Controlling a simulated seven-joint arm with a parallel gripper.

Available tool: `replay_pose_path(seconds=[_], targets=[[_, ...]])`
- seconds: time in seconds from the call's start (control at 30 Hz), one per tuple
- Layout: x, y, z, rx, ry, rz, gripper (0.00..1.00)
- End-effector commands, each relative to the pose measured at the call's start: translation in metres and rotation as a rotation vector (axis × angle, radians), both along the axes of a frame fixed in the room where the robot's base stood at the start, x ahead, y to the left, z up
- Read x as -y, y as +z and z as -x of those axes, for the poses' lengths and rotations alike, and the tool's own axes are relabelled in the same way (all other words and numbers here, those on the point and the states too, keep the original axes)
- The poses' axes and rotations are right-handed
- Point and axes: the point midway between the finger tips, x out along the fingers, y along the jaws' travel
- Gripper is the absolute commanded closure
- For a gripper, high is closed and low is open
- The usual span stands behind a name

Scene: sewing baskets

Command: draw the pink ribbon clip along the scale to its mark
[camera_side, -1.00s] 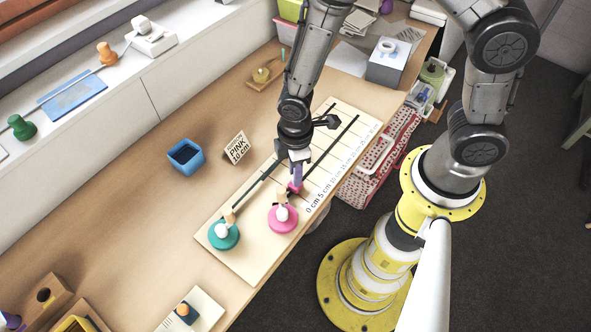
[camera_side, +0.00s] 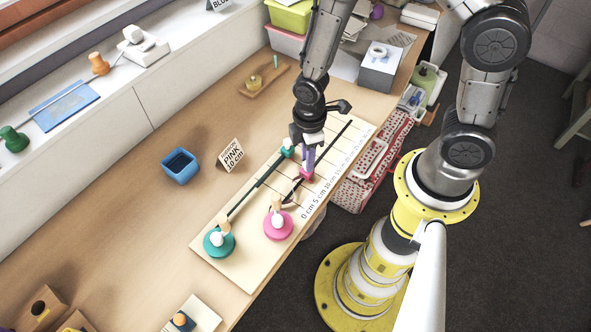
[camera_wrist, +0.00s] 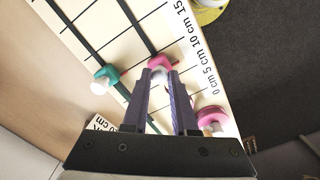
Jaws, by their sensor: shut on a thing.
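The pink ribbon clip (camera_side: 306,173) sits on the right-hand dark track of the pale scale board (camera_side: 247,268). My gripper (camera_side: 308,160) is shut on it, and the purple fingers close around its pale knob. In the wrist view the pink clip (camera_wrist: 160,62) shows just beyond my fingertips (camera_wrist: 160,77). Numbers from 0 cm upward run along the board's right edge. The clip is beyond the 0 cm end, but I cannot tell its exact line. A small sign (camera_side: 230,155) reads PINK 10 cm. A pink spool (camera_side: 278,225) stands at the track's near end.
A teal clip (camera_side: 287,151) is on the neighbouring track, close left of my gripper, and shows in the wrist view (camera_wrist: 106,77). A teal spool (camera_side: 219,242) stands at that track's near end. A blue open box (camera_side: 180,166) stands left of the board.

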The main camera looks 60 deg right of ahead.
Motion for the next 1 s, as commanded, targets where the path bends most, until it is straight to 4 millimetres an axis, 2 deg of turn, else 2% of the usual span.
replay_pose_path(seconds=[0.1, 0.2, 0.57, 0.6, 0.73, 1.0], targets=[[0.018, 0.001, -0.002, 0.007, -0.005, -0.001, 1.0], [0.026, 0.001, -0.002, 0.008, -0.002, -0.001, 1.0], [0.028, 0.001, -0.001, 0.008, 0.001, -0.001, 1.0], [0.028, 0.001, -0.001, 0.008, 0.001, -0.001, 0.69], [0.028, 0.001, -0.001, 0.006, 0.001, -0.001, 0.45], [0.028, 0.001, 0.0, 0.004, 0.001, -0.001, 0.44]])
